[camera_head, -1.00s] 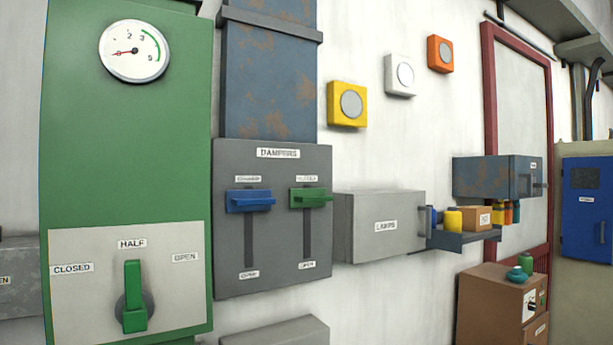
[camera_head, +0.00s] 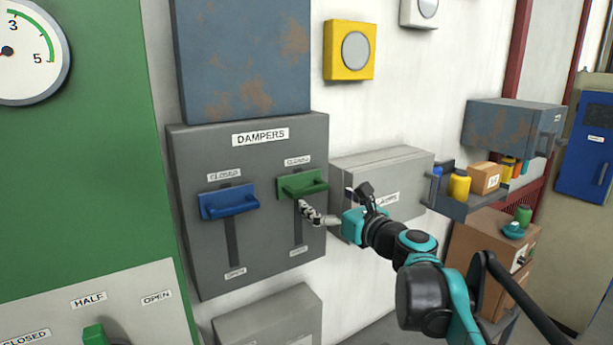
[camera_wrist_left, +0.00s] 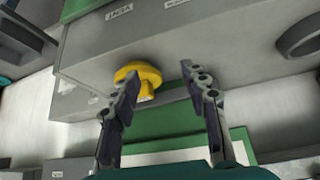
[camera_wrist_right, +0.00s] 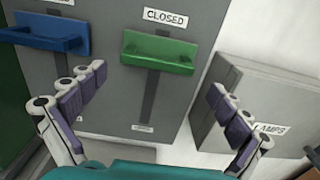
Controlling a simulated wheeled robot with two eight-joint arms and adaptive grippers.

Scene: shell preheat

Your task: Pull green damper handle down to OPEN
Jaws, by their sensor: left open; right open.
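The green damper handle (camera_head: 302,184) sits at the top of its vertical slot, by a CLOSED label, on the grey DAMPERS panel (camera_head: 205,270). It also shows in the right wrist view (camera_wrist_right: 160,52). My right gripper (camera_head: 304,210) is just in front of and below the green handle in the head view. In the right wrist view its open fingers (camera_wrist_right: 160,98) are spread to either side below the handle, with nothing between them. My left gripper (camera_wrist_left: 158,85) is open and shows only in its wrist view, near a yellow knob (camera_wrist_left: 140,78) on a grey box.
A blue damper handle (camera_head: 228,200) is at the top of the slot to the left. A grey LAMPS box (camera_head: 390,165) stands right of the panel, close to my right arm. A shelf with a yellow jar (camera_head: 459,185) is farther right. A grey box (camera_head: 270,320) is below.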

